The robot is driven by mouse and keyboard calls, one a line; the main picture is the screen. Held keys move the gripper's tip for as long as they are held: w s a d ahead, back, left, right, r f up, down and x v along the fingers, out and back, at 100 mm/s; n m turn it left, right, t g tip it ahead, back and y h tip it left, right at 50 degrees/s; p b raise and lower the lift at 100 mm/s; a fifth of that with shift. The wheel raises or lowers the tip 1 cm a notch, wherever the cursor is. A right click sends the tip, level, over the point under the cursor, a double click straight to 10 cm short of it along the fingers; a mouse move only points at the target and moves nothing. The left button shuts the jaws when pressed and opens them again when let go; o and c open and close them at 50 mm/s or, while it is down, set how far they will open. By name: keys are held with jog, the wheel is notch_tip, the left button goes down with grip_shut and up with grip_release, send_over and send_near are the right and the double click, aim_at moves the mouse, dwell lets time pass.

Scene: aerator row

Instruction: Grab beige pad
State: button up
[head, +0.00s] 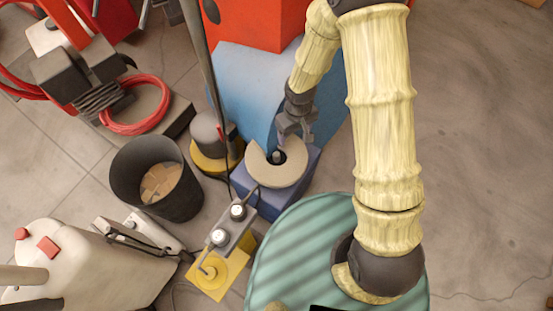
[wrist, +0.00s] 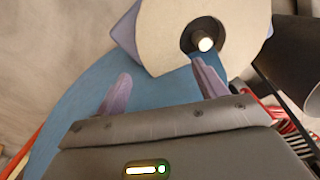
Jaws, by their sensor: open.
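The beige pad (head: 280,177) is a thick round disc with a notch and a dark middle hole. It lies on a blue-purple block (head: 244,203) in the head view. A dark post with a pale top (wrist: 204,44) stands in the hole. In the wrist view the pad (wrist: 165,38) fills the upper middle. My gripper (head: 291,136) is at the pad's far edge in the head view, open and empty. In the wrist view its fingers (wrist: 162,85) point at the pad, the right one by the notch. I cannot tell whether they touch it.
A blue panel (head: 250,85) and a red body (head: 262,22) stand behind. A dark bucket (head: 130,177) and a grey cylinder on a yellow base (head: 211,138) are to the left. A switch box (head: 230,226) stands in front. A striped green round surface (head: 300,245) is at the bottom.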

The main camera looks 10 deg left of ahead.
aim_at(293, 144)
jog(key=shift+f, duration=0.6)
jog(key=f+b, duration=0.3)
jog(key=f, duration=0.2)
jog(key=shift+a+f, duration=0.2)
jog(key=shift+r, duration=0.1)
jog(key=shift+c, duration=0.4)
jog(key=c, duration=0.7)
